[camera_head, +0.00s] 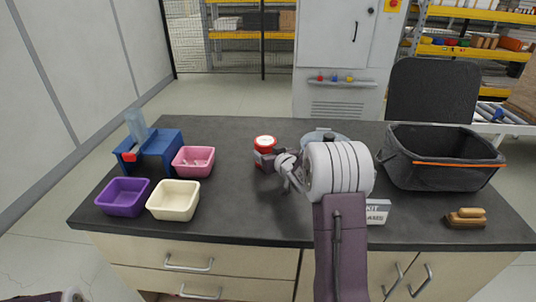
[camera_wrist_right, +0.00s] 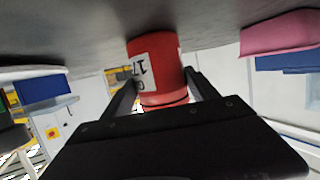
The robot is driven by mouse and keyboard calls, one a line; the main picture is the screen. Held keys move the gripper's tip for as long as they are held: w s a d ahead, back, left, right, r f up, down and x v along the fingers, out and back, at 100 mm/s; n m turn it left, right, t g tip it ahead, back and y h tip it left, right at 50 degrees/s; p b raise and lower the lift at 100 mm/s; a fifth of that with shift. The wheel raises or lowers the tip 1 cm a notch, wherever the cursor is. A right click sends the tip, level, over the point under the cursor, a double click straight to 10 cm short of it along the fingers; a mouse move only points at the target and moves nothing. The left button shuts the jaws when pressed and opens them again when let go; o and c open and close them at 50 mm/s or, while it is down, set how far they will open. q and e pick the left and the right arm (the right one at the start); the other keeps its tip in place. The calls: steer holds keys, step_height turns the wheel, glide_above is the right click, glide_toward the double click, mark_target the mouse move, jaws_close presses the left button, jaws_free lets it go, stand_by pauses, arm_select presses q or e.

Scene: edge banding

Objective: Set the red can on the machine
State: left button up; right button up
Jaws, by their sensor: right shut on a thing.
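The red can (camera_head: 265,143) has a white lid edge and a white label, and is near the middle of the dark table. My right gripper (camera_head: 273,160) reaches it from the right. In the wrist view the red can (camera_wrist_right: 157,70) sits between both fingers of the right gripper (camera_wrist_right: 160,92), which are shut on it. The can is close to the tabletop; I cannot tell if it touches. A blue device (camera_head: 158,148) with a clear upright part stands at the table's left; I cannot tell if it is the machine. My left gripper is out of view.
Pink (camera_head: 194,162), purple (camera_head: 123,197) and cream (camera_head: 174,200) bins stand left of the can. A pale round item (camera_head: 318,136) is partly hidden behind my right arm. A dark crate (camera_head: 440,160) and a brush (camera_head: 466,218) are at the right.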

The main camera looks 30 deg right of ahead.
steer(key=shift+f, duration=0.1)
steer(key=o, duration=1.9)
